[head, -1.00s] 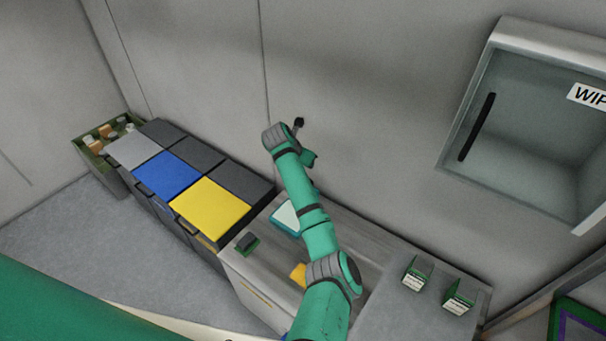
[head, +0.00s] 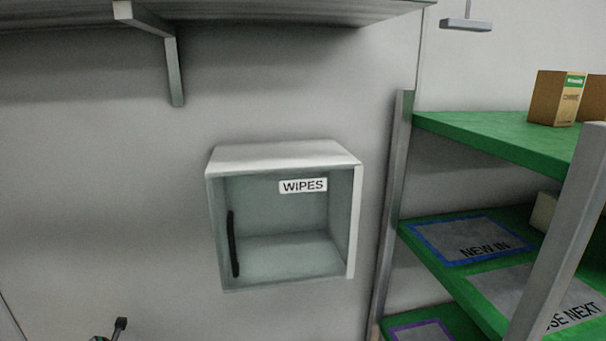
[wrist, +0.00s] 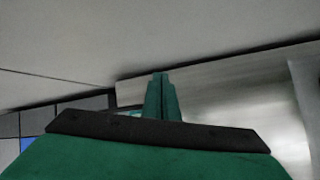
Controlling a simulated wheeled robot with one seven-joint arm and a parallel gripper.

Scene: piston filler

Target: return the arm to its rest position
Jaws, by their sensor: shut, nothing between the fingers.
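My gripper (wrist: 162,98) shows in the wrist view with its two green fingers together and nothing between them. It points out over a grey counter top (wrist: 230,105), close to the wall. I cannot tell how high the fingers are above the counter. In the head view only a small piece of my arm shows at the bottom left edge. The rest of the arm is out of that frame, so its full pose is hidden.
A wall cabinet marked WIPES (head: 283,157) hangs at the middle of the head view. A green shelf rack (head: 480,128) stands at right, with cardboard boxes (head: 556,98) on top.

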